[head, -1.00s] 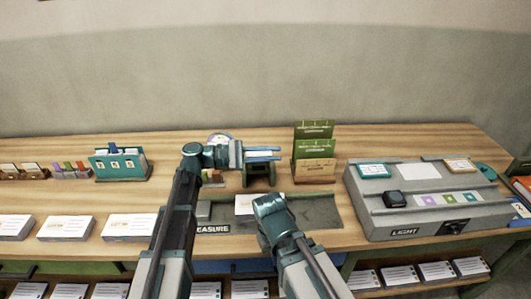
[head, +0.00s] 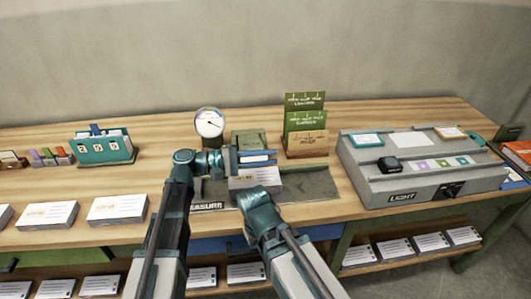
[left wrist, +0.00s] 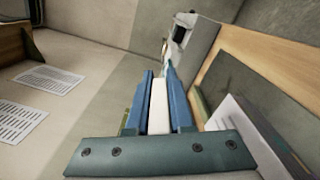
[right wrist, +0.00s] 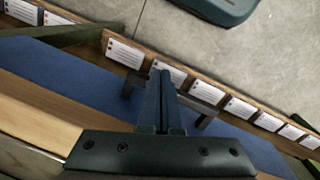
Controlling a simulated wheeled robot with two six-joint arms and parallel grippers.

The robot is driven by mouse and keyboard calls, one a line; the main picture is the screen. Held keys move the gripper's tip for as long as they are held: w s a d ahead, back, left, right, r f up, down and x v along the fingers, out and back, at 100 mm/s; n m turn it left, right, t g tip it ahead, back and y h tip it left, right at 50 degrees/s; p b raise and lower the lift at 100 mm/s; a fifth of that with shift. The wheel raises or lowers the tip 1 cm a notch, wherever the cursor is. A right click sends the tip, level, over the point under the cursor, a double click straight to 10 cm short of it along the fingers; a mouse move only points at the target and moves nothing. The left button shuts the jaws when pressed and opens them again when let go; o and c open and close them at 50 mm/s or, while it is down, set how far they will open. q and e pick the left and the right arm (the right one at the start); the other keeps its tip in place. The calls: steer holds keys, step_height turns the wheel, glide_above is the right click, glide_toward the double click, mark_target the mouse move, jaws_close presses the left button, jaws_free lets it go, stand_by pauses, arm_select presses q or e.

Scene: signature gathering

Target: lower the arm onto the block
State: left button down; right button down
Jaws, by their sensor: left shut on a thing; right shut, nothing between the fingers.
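The grey block (head: 255,181) with a printed paper top lies on the measuring station's dark bed (head: 313,186). It also shows in the left wrist view (left wrist: 238,128). My left gripper (head: 258,158) is just above and behind the block in the head view. Its blue fingers (left wrist: 158,100) are shut on a pale bar (left wrist: 158,107), which I take for the station's arm. I cannot tell whether the bar touches the block. The round dial (head: 209,122) stands behind my left wrist. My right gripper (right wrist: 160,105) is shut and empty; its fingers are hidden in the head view.
A grey light box (head: 432,187) stands to the right. A green-and-tan card holder (head: 306,140) is behind the bed, with a green block-like part (head: 249,139) left of it. A teal holder (head: 104,150) and card stacks (head: 117,209) are at left.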

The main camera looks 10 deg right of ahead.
arm_select(q)
steer(key=f+m+b, duration=0.1)
steer(key=f+b, duration=0.1)
steer(key=s+f+m+b, duration=0.1)
steer(key=f, duration=0.1)
steer(key=s+f+m+b, duration=0.1)
steer(key=f+b, duration=0.1)
steer(key=f, duration=0.1)
steer(key=shift+s+b, duration=0.2)
steer(key=shift+b, duration=0.1)
steer(key=shift+s+f+b, duration=0.1)
steer(key=shift+f+b, duration=0.5)
steer(key=shift+s+f+b, duration=0.15)
steer(key=shift+f+b, duration=0.2)
steer(key=shift+s, duration=0.1)
steer(key=c, duration=0.9)
jaws_free()
steer(key=shift+f, duration=0.1)
steer(key=shift+o, duration=0.5)
steer(key=shift+w, duration=0.2)
steer(key=shift+a, duration=0.1)
